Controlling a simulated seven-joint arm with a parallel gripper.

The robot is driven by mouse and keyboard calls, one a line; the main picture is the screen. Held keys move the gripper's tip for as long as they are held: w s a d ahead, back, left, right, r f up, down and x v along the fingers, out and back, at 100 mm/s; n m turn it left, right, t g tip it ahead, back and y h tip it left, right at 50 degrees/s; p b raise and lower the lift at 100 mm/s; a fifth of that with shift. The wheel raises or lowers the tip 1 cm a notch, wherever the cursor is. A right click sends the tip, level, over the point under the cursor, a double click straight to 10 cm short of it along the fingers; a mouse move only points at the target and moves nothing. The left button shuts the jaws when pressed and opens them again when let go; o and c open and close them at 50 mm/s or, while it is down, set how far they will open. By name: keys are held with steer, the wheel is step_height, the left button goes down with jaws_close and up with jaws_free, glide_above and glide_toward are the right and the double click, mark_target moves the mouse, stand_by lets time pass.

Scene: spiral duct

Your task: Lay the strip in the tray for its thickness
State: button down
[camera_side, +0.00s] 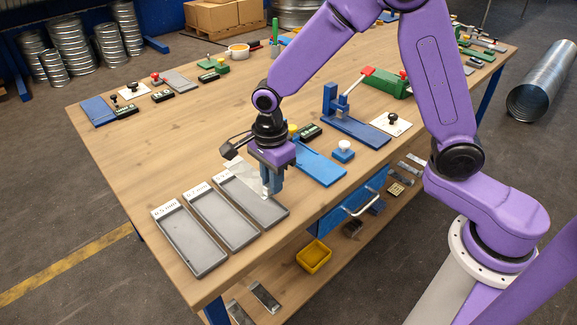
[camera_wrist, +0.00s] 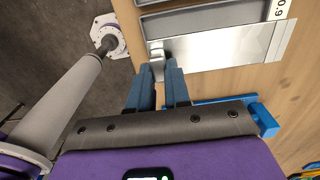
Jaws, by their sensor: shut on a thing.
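My gripper (camera_side: 268,190) has its blue fingers pointing down over the rightmost tray; they also show in the wrist view (camera_wrist: 160,75). It is shut on one end of a thin, shiny metal strip (camera_wrist: 220,52). In the side view the strip (camera_side: 241,175) lies lengthwise over the rightmost grey tray (camera_side: 277,217) and hides much of it. In the wrist view that tray (camera_wrist: 195,18) shows beyond the strip, with a label seeming to read 0.9. I cannot tell whether the strip touches the tray.
The middle tray (camera_side: 222,217) and left tray (camera_side: 187,243), labelled 0.5 mm, stand close beside it. A blue plate (camera_side: 318,167) and a blue block with a white knob (camera_side: 343,151) lie to the right. The table left of the trays is clear.

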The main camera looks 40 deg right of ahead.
steer(key=shift+f, duration=3.75)
steer(key=shift+c, duration=2.2)
jaws_free()
steer(key=shift+r, duration=3.45)
